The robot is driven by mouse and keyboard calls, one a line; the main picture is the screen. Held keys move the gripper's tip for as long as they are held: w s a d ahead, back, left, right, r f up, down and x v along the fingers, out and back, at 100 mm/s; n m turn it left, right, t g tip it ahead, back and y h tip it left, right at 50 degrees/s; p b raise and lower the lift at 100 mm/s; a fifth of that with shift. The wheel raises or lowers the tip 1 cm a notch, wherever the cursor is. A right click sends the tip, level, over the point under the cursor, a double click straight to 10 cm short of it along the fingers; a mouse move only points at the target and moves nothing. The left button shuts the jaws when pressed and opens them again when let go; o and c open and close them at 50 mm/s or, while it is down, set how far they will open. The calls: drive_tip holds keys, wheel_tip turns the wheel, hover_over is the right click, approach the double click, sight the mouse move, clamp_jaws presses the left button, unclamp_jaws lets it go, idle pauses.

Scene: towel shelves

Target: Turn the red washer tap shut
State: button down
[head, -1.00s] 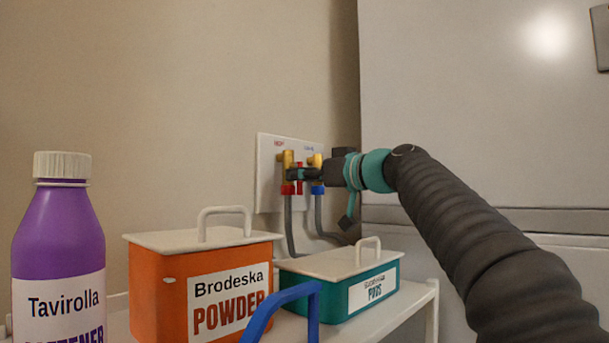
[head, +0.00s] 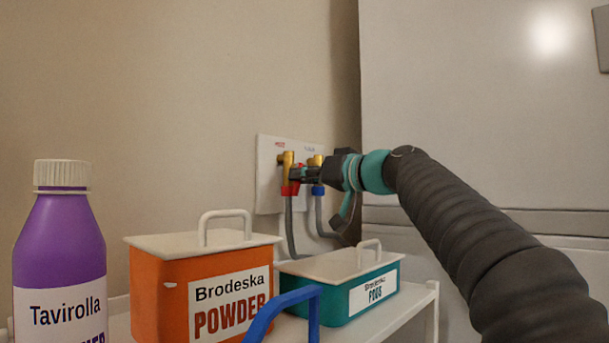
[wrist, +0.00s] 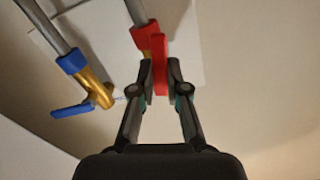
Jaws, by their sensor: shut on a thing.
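The red washer tap is a brass valve (head: 285,160) with a red collar (head: 287,190) on the wall plate, under red lettering. Its red lever (wrist: 159,65) shows in the wrist view between the two fingers, roughly in line with its hose. My gripper (head: 299,174) is shut on this lever, with one dark finger on each side (wrist: 160,84). In the head view the fingers hide most of the lever. The second tap (wrist: 97,90) has a blue collar and a blue lever (wrist: 72,110), clear of my fingers.
Grey hoses (head: 290,225) drop from the taps. Below, a white shelf (head: 415,303) holds an orange powder box (head: 155,290), a teal pods box (head: 335,308) and a purple bottle (head: 60,250). A blue handle (head: 285,303) stands in front. A large pale appliance (head: 480,120) is at right.

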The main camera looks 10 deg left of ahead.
drive_tip(key=m, duration=0.1)
drive_tip(key=m+p, duration=0.1)
drive_tip(key=m, duration=0.1)
drive_tip(key=shift+s+a+r+m, duration=0.15)
drive_tip(key=shift+s+r+m, duration=0.1)
drive_tip(key=shift+r+m, duration=0.15)
drive_tip(key=shift+s+a+r+m+p, duration=0.1)
drive_tip(key=shift+r+m+p, duration=0.15)
drive_tip(key=shift+m+p, duration=1.2)
drive_tip(key=shift+s+a+r+m+p, duration=0.15)
drive_tip(key=shift+m+p, duration=0.4)
drive_tip(key=shift+m, duration=1.65)
drive_tip(key=shift+s+d+r+m+p, duration=0.1)
drive_tip(key=shift+r+m+p, duration=0.2)
drive_tip(key=shift+m+p, duration=1.15)
drive_tip(key=shift+m+b, duration=0.4)
drive_tip(key=shift+m, duration=0.2)
drive_tip(key=c, duration=1.2)
unclamp_jaws()
drive_tip(key=shift+o, duration=0.2)
